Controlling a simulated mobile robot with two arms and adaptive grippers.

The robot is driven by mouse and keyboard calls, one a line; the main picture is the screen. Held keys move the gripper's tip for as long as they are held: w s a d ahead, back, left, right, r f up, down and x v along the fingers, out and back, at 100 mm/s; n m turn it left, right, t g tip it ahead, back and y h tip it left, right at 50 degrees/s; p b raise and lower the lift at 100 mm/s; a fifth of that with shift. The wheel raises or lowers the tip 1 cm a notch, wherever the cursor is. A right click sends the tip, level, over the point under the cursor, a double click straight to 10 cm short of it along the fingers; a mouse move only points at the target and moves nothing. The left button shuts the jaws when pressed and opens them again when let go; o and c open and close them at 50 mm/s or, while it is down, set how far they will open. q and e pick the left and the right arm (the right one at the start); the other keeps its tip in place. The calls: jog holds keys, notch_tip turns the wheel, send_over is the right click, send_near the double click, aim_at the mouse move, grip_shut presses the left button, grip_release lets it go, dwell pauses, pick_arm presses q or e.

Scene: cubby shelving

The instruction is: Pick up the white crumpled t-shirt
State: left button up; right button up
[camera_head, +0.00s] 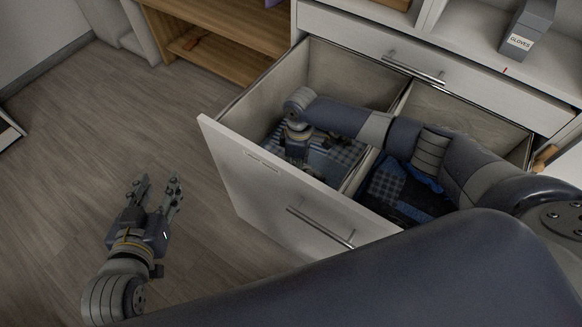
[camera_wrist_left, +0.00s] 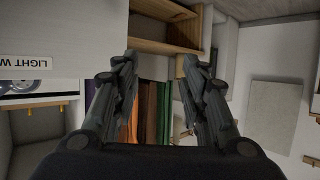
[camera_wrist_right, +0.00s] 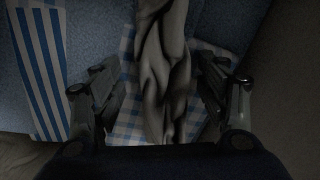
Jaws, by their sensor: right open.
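The white crumpled t-shirt (camera_wrist_right: 165,70) looks grey in shadow in the right wrist view, a bunched, folded strip running down the middle. My right gripper (camera_wrist_right: 160,88) is open, with one finger on each side of it. In the head view my right gripper (camera_head: 297,157) reaches down into the left compartment of the open drawer (camera_head: 262,190), and I cannot make out the t-shirt there. My left gripper (camera_head: 156,188) is open and empty over the floor, left of the drawer; its fingers also show apart in the left wrist view (camera_wrist_left: 160,75).
Blue checked cloth (camera_wrist_right: 130,125) and a blue-and-white striped cloth (camera_wrist_right: 42,60) lie around the t-shirt. A divider splits the drawer; dark and blue clothes (camera_head: 400,190) lie in its right compartment. A grey gloves box (camera_head: 527,28) stands on the shelf. Floor at left is clear.

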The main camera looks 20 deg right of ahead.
jog(key=shift+s, duration=0.1)
jog(key=c, duration=1.2)
jog(key=shift+f, duration=0.1)
